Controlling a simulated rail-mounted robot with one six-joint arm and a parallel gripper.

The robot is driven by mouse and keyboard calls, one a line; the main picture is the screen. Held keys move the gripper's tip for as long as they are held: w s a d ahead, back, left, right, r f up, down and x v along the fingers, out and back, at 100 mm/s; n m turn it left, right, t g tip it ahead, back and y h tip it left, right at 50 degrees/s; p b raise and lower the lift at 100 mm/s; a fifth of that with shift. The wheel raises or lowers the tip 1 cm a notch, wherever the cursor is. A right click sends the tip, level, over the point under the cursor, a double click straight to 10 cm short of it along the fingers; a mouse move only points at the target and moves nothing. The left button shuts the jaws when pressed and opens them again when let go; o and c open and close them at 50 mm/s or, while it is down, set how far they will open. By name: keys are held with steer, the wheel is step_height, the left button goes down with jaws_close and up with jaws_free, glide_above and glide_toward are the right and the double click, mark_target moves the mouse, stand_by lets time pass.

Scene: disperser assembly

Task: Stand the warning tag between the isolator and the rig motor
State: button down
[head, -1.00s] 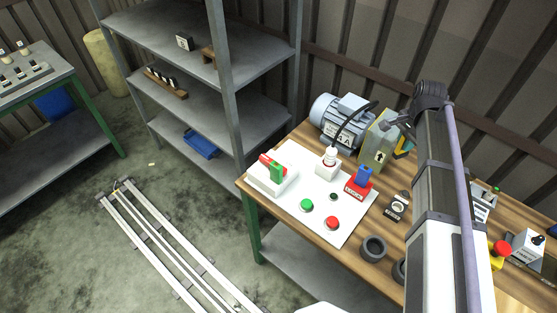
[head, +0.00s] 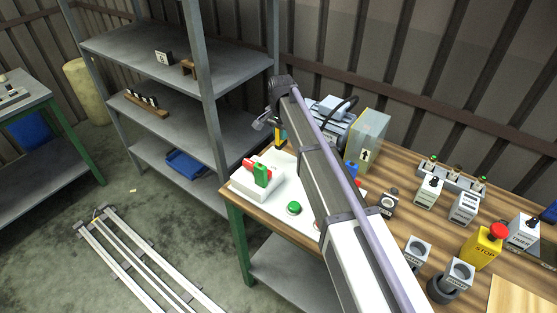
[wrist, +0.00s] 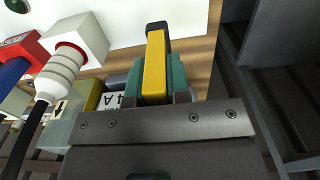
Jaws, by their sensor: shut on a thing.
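My gripper (head: 279,134) hangs over the far left part of the bench. In the wrist view its teal fingers (wrist: 155,78) are shut on a yellow upright piece with a black end, which I take for the warning tag (wrist: 155,60); it also shows in the head view (head: 281,136). The rig motor (head: 333,107), blue-grey, stands right of the gripper, partly behind my arm. A white block with red and green parts, apparently the isolator (head: 246,182), sits nearer the front left. I cannot tell whether the tag touches the surface.
A white ribbed plug on a white block (wrist: 62,66) and a red and blue piece (wrist: 18,66) are beside the gripper. A grey-green cabinet (head: 367,138) stands right of the motor. Shelves (head: 150,60) rise behind the bench's left end. My arm hides much of the white board (head: 277,213).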

mark_target(281, 148)
steer(key=shift+f+b, duration=2.65)
steer(key=shift+f, duration=1.05)
steer(key=c, duration=1.1)
jaws_free()
steer(key=shift+r, duration=0.1)
step_height(281, 148, up, 13)
steer(key=p, duration=1.3)
steer(key=shift+f, duration=0.25)
steer(key=shift+f, duration=0.1)
steer(key=s+d+n+b, duration=0.1)
steer(key=s+d+n, duration=0.2)
steer(key=s+d, duration=0.8)
steer(key=s+d+f+n, duration=0.1)
steer(key=s+d+n, duration=0.2)
steer(key=s+d, duration=0.7)
steer(key=shift+s+d+b, duration=0.35)
steer(key=shift+s+d, duration=0.05)
steer(key=shift+s, duration=4.2)
